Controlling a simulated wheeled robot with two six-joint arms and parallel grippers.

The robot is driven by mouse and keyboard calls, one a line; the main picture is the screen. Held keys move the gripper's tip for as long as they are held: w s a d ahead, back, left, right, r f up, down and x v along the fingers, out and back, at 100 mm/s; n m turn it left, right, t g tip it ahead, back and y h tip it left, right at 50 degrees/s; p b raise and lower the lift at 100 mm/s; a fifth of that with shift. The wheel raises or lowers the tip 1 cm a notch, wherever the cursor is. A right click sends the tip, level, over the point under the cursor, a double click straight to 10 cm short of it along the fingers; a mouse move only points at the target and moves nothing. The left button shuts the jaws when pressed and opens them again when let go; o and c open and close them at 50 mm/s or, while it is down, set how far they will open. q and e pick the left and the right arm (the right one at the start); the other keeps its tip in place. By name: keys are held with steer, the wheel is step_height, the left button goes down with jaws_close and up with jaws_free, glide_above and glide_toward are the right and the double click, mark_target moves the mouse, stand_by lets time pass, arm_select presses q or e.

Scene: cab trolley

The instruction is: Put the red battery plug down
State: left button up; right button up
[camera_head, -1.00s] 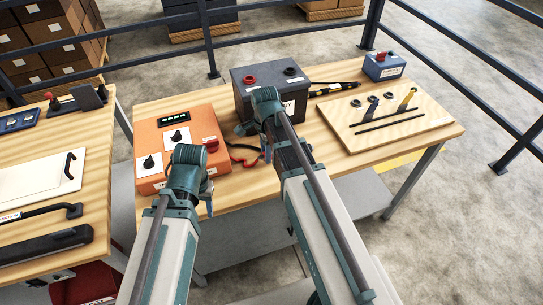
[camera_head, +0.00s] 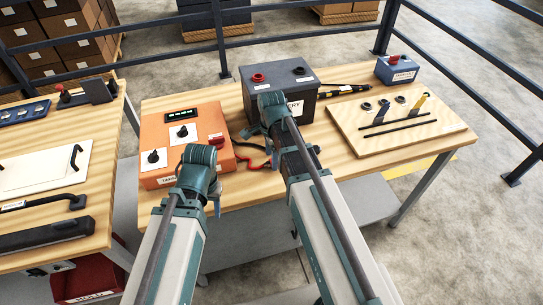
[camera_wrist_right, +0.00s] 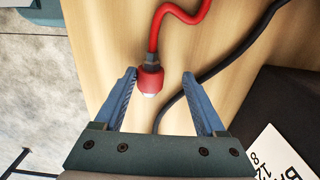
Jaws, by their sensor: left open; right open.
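The red battery plug (camera_wrist_right: 151,80) is at the end of a red cable (camera_wrist_right: 178,12) and appears to lie on the wooden tabletop. In the right wrist view it sits between the open fingers of my right gripper (camera_wrist_right: 160,73), nearer the left finger, with a gap to the right finger. In the head view my right gripper (camera_head: 270,158) is low over the table in front of the battery, and the arm partly hides the plug. The red cable also shows there (camera_head: 249,163). My left gripper (camera_head: 217,205) is at the table's front edge, mostly hidden by its wrist, away from the plug.
An orange charger box (camera_head: 158,130) stands left of the plug, and a dark battery (camera_head: 254,92) stands behind it. A black cable (camera_wrist_right: 228,72) runs beside the plug. A wooden board (camera_head: 350,137) with tools and a blue box (camera_head: 397,71) are at the right.

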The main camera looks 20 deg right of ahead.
steer(key=shift+f, duration=0.15)
step_height(320, 180, up, 14)
steer(key=p, duration=1.4)
steer(key=s+a+n+h, duration=0.1)
steer(key=s+a+n, duration=0.9)
steer(key=n, duration=1.1)
steer(key=s, duration=0.4)
steer(key=shift+s+a, duration=0.2)
steer(key=shift+s, duration=0.2)
step_height(320, 180, down, 4)
steer(key=b, duration=0.4)
steer(key=shift+o, duration=0.4)
steer(key=shift+r, duration=0.25)
